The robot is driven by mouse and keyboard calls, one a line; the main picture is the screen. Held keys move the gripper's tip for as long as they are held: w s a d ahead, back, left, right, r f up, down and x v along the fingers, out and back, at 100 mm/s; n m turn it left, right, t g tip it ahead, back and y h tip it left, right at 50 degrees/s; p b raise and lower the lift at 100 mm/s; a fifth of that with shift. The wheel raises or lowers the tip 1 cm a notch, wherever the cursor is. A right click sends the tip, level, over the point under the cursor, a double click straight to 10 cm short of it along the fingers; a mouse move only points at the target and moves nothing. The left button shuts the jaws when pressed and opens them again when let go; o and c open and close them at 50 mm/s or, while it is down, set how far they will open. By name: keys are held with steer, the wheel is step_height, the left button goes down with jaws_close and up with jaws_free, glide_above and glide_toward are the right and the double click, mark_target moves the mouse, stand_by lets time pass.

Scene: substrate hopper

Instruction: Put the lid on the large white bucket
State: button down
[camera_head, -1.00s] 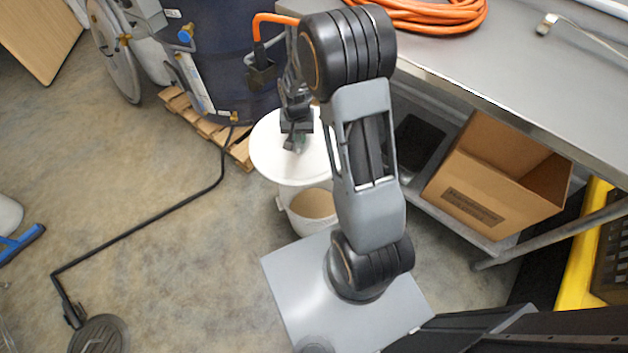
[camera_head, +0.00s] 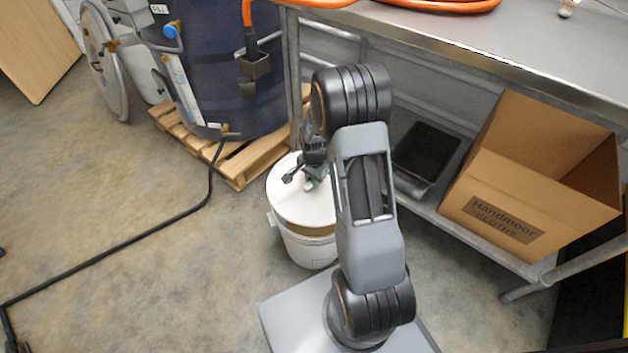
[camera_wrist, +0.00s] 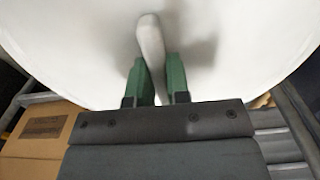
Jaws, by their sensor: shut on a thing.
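The large white bucket (camera_head: 308,252) stands on the floor beside my base. The round white lid (camera_head: 288,205) lies over its top, close to the rim. A thin brownish strip shows between the lid's front edge and the bucket wall, so the lid is not flush at the front; I cannot tell whether it touches elsewhere. My gripper (camera_head: 309,184) is over the lid, shut on its handle. In the wrist view the green fingers (camera_wrist: 158,82) are either side of the white handle (camera_wrist: 151,42), and the lid (camera_wrist: 70,45) fills most of the picture.
A dark blue drum (camera_head: 215,80) stands on a wooden pallet (camera_head: 240,165) behind the bucket. A steel table (camera_head: 460,45) is at the right, with a cardboard box (camera_head: 510,215) and black bin (camera_head: 425,155) on its lower shelf. A black hose (camera_head: 120,250) crosses the open floor left.

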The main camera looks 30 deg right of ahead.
steer(key=shift+f+b, duration=2.55)
steer(key=shift+f, duration=0.85)
steer(key=shift+f, duration=0.65)
steer(key=c, duration=1)
jaws_free()
step_height(320, 180, up, 14)
steer(key=p, duration=0.5)
steer(key=shift+f, duration=0.1)
steer(key=shift+a, duration=0.1)
steer(key=s+a+r+n+t+p, duration=0.1)
steer(key=s+a+r+n+p, duration=0.2)
steer(key=r+p, duration=0.7)
steer(key=s+a+r+n+t+p, duration=0.1)
steer(key=s+a+r+n+p, duration=0.2)
steer(key=r+p, duration=0.7)
steer(key=s+a+r+n+t+p, duration=0.1)
steer(key=s+a+r+n+p, duration=0.2)
steer(key=r, duration=2.4)
steer(key=shift+s+a+r+n+t+p, duration=0.1)
steer(key=shift+s+n+p, duration=0.6)
steer(key=shift+s+p, duration=0.55)
steer(key=shift+s+a+r+n+t+p, duration=0.15)
steer(key=shift+s+n+p, duration=0.55)
steer(key=shift+s+p, duration=0.55)
steer(key=shift+s+d+r+n+t+p, duration=0.1)
steer(key=shift+s+n+p, duration=0.6)
steer(key=shift+s+p, duration=0.55)
